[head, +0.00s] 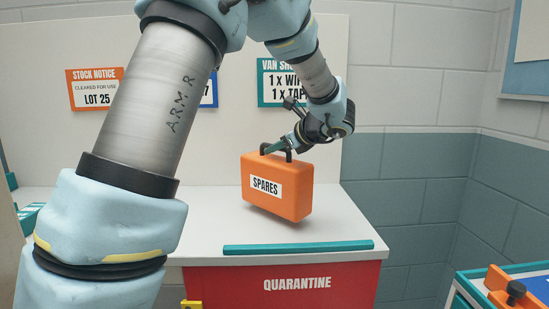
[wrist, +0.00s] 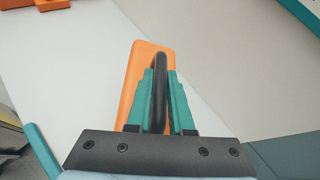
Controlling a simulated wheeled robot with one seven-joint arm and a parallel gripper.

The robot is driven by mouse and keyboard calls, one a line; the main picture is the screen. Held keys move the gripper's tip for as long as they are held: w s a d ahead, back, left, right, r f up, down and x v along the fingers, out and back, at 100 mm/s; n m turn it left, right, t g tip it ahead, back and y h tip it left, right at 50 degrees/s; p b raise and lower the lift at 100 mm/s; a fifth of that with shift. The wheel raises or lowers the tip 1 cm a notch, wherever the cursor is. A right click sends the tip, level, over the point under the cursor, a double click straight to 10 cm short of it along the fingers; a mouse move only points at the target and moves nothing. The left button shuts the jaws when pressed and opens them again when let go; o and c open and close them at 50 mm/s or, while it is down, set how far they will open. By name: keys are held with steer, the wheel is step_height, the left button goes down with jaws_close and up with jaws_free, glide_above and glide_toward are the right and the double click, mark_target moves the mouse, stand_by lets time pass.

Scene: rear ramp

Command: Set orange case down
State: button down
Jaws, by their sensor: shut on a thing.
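The orange case (head: 287,204) has a white label reading SPARES and a dark handle (wrist: 160,78) on top. My gripper (head: 277,147) is shut on that handle from above, and its teal fingers (wrist: 160,100) lie on both sides of the handle in the wrist view. The case hangs slightly tilted over the white top of the quarantine counter (head: 215,225). A shadow shows under its lower edge, and the case looks a little above the surface or just touching at a corner; I cannot tell which. The wrist view shows the orange case top (wrist: 135,75) behind the handle.
A teal strip (head: 298,248) runs along the counter's front edge, above the red QUARANTINE panel (head: 300,283). A white back panel with notices (head: 95,88) stands behind. A teal-edged unit with an orange part (head: 510,288) is at lower right. The counter top left of the case is clear.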

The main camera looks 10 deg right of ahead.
steer(key=shift+f, duration=1.4)
steer(key=c, duration=0.8)
jaws_free()
